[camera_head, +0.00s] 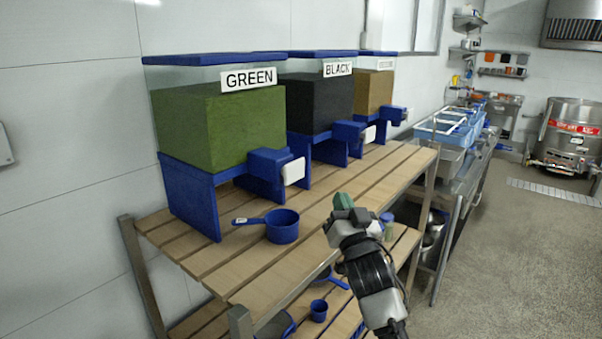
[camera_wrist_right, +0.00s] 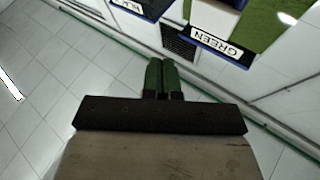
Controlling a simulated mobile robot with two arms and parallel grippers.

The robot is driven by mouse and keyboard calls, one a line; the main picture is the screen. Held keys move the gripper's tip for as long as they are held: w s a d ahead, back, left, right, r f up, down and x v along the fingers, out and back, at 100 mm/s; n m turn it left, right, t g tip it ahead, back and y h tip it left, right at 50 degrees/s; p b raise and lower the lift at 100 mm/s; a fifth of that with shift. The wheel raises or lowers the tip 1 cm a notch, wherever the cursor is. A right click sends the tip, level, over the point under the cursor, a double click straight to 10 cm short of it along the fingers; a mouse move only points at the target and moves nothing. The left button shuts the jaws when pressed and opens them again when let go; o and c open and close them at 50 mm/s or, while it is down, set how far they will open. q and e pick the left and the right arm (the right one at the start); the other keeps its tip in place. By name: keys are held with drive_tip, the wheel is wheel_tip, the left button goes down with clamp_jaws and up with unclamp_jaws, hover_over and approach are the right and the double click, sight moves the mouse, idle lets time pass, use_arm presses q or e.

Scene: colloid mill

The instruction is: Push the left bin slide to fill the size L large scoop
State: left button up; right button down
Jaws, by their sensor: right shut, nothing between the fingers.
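The left bin (camera_head: 218,125), labelled GREEN and full of green material, stands on a blue stand at the left of the slatted table. Its blue dispenser with a white slide (camera_head: 293,171) faces right. A large blue scoop (camera_head: 282,228) stands on the slats below the dispenser, its handle pointing left; I see no green material in it. Whether it is exactly under the outlet is hard to tell. My right gripper (camera_head: 343,202) is right of the scoop and slide, apart from both. Its green fingers (camera_wrist_right: 162,76) are shut and empty. The GREEN bin (camera_wrist_right: 262,30) shows upper right in the wrist view.
The BLACK bin (camera_head: 318,103) and a brown bin (camera_head: 374,92) stand farther along the table (camera_head: 330,180). Smaller blue scoops (camera_head: 318,310) lie on the lower shelf. A blue-lidded jar (camera_head: 387,226) is just right of my right gripper. The floor to the right is open.

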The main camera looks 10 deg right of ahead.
drive_tip(key=r, duration=0.2)
drive_tip(key=r+t, duration=0.1)
drive_tip(key=shift+s+d+r, duration=0.1)
drive_tip(key=shift+s+r, duration=0.1)
drive_tip(key=shift+r, duration=0.2)
drive_tip(key=shift+w, duration=0.1)
drive_tip(key=b, duration=0.4)
approach(302, 159)
wheel_tip(302, 159, up, 2)
drive_tip(key=w+d, duration=0.1)
drive_tip(key=w, duration=0.2)
drive_tip(key=shift+w+a+r+b, duration=0.25)
drive_tip(key=shift+w+b, duration=0.05)
drive_tip(key=shift+w, duration=0.15)
drive_tip(key=shift+a, duration=0.1)
idle(1.1)
drive_tip(key=shift+w+a, duration=0.2)
drive_tip(key=shift+w, duration=0.15)
